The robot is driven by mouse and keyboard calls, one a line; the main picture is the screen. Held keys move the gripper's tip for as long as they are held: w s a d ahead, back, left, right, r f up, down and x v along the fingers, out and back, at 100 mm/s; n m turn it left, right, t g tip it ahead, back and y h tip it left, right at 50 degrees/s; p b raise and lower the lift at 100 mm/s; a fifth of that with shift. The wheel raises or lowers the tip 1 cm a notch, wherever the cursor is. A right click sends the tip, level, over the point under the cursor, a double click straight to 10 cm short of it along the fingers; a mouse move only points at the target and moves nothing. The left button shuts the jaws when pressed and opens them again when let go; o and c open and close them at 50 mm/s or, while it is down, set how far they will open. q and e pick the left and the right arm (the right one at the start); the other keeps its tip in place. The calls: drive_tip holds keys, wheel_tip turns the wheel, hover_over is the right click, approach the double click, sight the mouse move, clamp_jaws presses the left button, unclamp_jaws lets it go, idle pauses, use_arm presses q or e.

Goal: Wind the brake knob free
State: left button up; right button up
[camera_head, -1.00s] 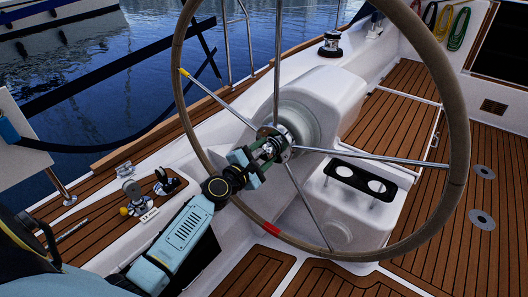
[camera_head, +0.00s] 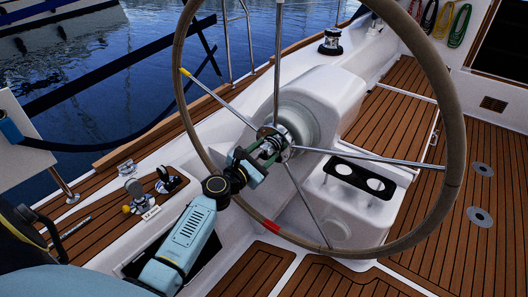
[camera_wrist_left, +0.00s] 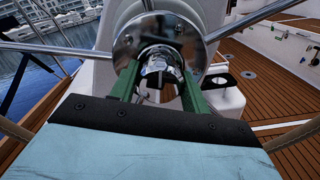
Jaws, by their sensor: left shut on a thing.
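The brake knob (camera_wrist_left: 160,66) is a shiny chrome piece at the centre of the wheel hub, in front of a round chrome plate (camera_wrist_left: 130,42). My left gripper (camera_head: 268,150) is at the hub in the head view. In the left wrist view its two green fingers (camera_wrist_left: 160,82) stand on either side of the knob and are shut on it. In the head view the gripper and wrist partly cover the knob. The large steering wheel (camera_head: 458,150) has a brown rim with a red mark at the bottom and a yellow mark at upper left. My right gripper is not in view.
The white pedestal (camera_head: 325,95) stands behind the hub. Metal spokes (camera_head: 370,158) spread around my gripper. A black cup holder (camera_head: 362,180) sits at right below the hub. Winch and deck fittings (camera_head: 140,195) lie at left. Teak floor (camera_head: 475,240) is open at right.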

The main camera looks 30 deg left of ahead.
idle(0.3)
use_arm(q)
drive_tip(key=o, duration=1)
drive_tip(key=shift+s, duration=0.1)
